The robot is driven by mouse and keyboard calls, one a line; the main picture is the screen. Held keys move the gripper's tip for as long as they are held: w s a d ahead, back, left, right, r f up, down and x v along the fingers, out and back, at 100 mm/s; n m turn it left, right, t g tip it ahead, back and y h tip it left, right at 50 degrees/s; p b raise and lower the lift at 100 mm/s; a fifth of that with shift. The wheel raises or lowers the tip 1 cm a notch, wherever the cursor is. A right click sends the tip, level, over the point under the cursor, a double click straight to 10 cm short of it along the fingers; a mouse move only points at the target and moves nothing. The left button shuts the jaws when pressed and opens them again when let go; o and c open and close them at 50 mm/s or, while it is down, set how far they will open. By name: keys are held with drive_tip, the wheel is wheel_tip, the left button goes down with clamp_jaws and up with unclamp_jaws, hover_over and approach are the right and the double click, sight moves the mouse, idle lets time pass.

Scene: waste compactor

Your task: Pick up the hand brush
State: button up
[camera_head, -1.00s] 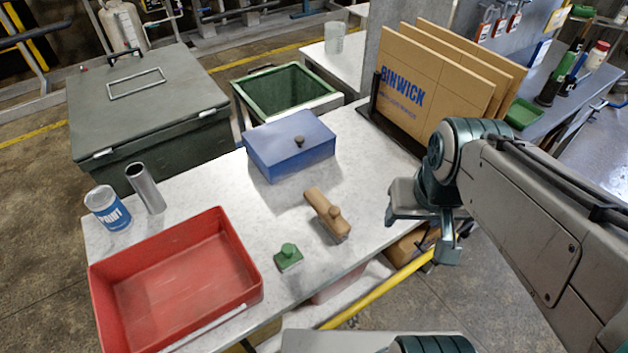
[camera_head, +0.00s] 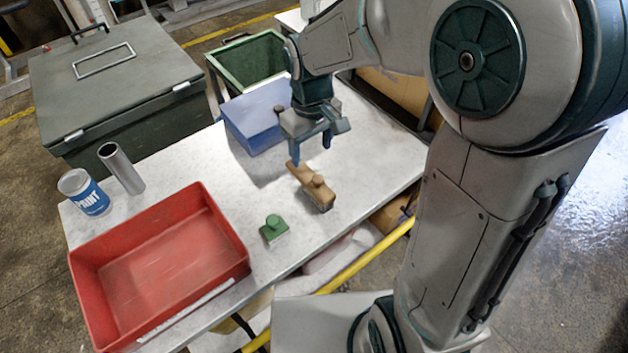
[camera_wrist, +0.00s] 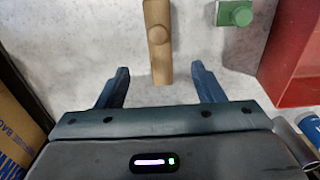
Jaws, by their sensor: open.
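My gripper (camera_head: 310,150) is open and empty, pointing down near the far end of the brush. In the wrist view my gripper (camera_wrist: 160,73) has one finger to each side of the brush line, with clear gaps on both sides. Whether the fingertips are down at the brush's height is hard to tell.
A green knobbed block (camera_head: 273,229) and a red tray (camera_head: 160,265) lie left of the brush on the table (camera_head: 185,165). A blue box (camera_head: 257,115) stands close behind my gripper. A paint can (camera_head: 84,192) and metal tube (camera_head: 121,168) stand at left.

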sight(313, 182)
wheel_tip(313, 182, down, 7)
drive_tip(key=shift+r, duration=0.2)
drive_tip(key=shift+s+d+f+p, duration=0.1)
drive_tip(key=shift+f+p, duration=0.1)
drive_tip(key=shift+f, duration=1.15)
drive_tip(key=shift+s+d+f+p, duration=0.1)
drive_tip(key=shift+f+p, duration=0.1)
drive_tip(key=shift+f, duration=1.1)
drive_tip(key=c, duration=1.2)
drive_tip(key=shift+w+r, duration=0.1)
drive_tip(key=shift+r, duration=0.7)
wheel_tip(313, 182, up, 3)
drive_tip(key=shift+d+f+b, duration=0.1)
drive_tip(key=shift+d+b, duration=0.05)
drive_tip(key=shift+b, duration=0.15)
drive_tip(key=s+d+r, duration=0.6)
drive_tip(key=d, duration=0.3)
drive_tip(key=shift+s+d+r+b, duration=0.15)
drive_tip(key=shift+d+r+b, duration=0.2)
drive_tip(key=shift+b, duration=0.1)
